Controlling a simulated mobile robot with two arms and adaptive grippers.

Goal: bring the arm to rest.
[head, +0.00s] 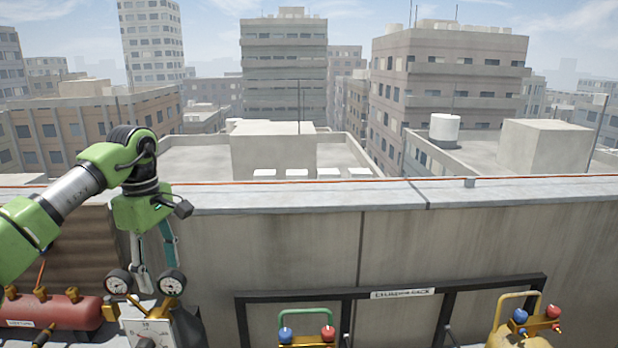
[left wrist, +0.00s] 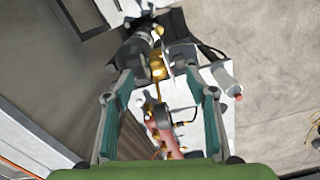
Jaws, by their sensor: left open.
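My left arm, green and grey, comes in from the left in the head view. Its gripper (head: 157,276) points down in front of the parapet wall, with its fingers apart. Two round gauges (head: 118,283) (head: 172,284) show at its fingertips, above a white box with a dial (head: 147,328). In the left wrist view the gripper (left wrist: 160,78) is open, with teal fingers at both sides. A brass fitting (left wrist: 157,66) shows between the fingertips; I cannot tell if anything touches it. My right gripper is not in view.
A red tank (head: 50,312) with brass fittings lies at the lower left. A black rack frame (head: 390,294) stands before the parapet (head: 290,240). A green-handled valve set (head: 306,330) and a yellow-handled one (head: 527,322) are at the lower edge. The space above the parapet is clear.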

